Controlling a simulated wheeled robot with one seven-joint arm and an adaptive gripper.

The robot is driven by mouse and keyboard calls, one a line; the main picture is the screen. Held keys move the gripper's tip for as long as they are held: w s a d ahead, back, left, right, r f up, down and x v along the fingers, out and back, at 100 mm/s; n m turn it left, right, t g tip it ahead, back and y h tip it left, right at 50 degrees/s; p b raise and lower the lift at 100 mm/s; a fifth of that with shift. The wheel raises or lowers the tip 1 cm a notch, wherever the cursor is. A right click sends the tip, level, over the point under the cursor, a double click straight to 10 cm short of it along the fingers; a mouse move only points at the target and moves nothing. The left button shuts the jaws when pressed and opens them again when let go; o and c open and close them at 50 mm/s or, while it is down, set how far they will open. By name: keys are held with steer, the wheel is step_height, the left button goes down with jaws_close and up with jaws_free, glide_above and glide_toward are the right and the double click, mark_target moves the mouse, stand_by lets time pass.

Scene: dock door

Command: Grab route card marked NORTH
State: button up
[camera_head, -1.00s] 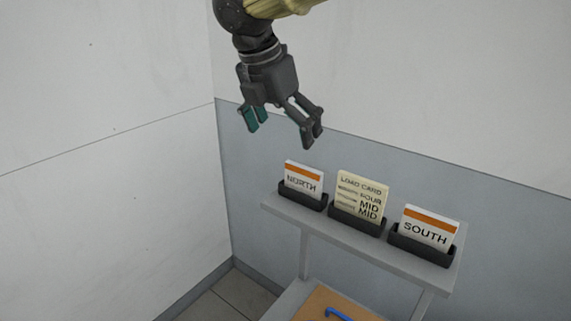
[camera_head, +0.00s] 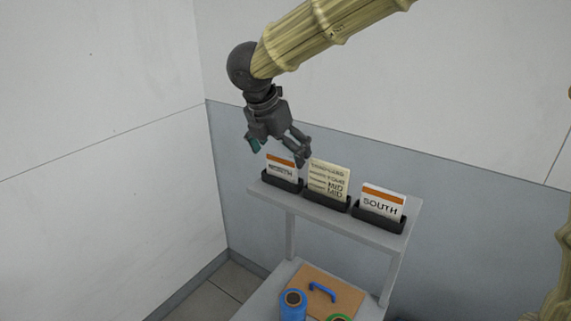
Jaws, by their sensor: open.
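The NORTH route card (camera_head: 281,167), white with an orange band, stands in the leftmost dark holder (camera_head: 282,181) on the grey shelf. My gripper (camera_head: 279,154) is open and points down just above this card. Its right finger overlaps the gap between the NORTH card and the load card, and its left finger shows beside the card's upper left. I cannot tell whether a finger touches the card. The gripper covers part of the card's top edge.
A cream load card (camera_head: 329,181) stands in the middle holder, close to the right finger. The SOUTH card (camera_head: 382,202) stands in the right holder. Below the shelf (camera_head: 395,241) are a brown board with a blue handle (camera_head: 322,291), a blue roll (camera_head: 293,305) and a green item (camera_head: 338,318).

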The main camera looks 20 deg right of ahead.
steer(key=w+f, duration=0.2)
steer(key=w, duration=0.1)
steer(key=w+f, duration=0.1)
steer(key=shift+w+d, duration=0.25)
steer(key=shift+w, duration=0.1)
steer(key=shift+s+d+r, duration=0.1)
steer(key=shift+s+d, duration=0.05)
steer(key=shift+s, duration=0.05)
steer(key=s, duration=0.1)
steer(key=s+r, duration=0.1)
steer(key=s, duration=0.1)
steer(key=s+r, duration=0.1)
steer(key=s, duration=0.1)
steer(key=shift+s+a+r, duration=0.15)
steer(key=shift+a, duration=0.2)
steer(key=c, duration=0.9)
steer(key=shift+s+d+r, duration=0.15)
steer(key=shift+c, duration=1.4)
steer(key=shift+w+d+f, duration=0.1)
steer(key=shift+w+f, duration=0.65)
steer(key=shift+w, duration=0.35)
steer(key=c, duration=0.3)
steer(key=shift+o, duration=0.3)
steer(key=shift+w+f, duration=0.15)
steer(key=shift+w, duration=0.05)
steer(key=shift+s, duration=0.2)
steer(key=shift+c, duration=0.5)
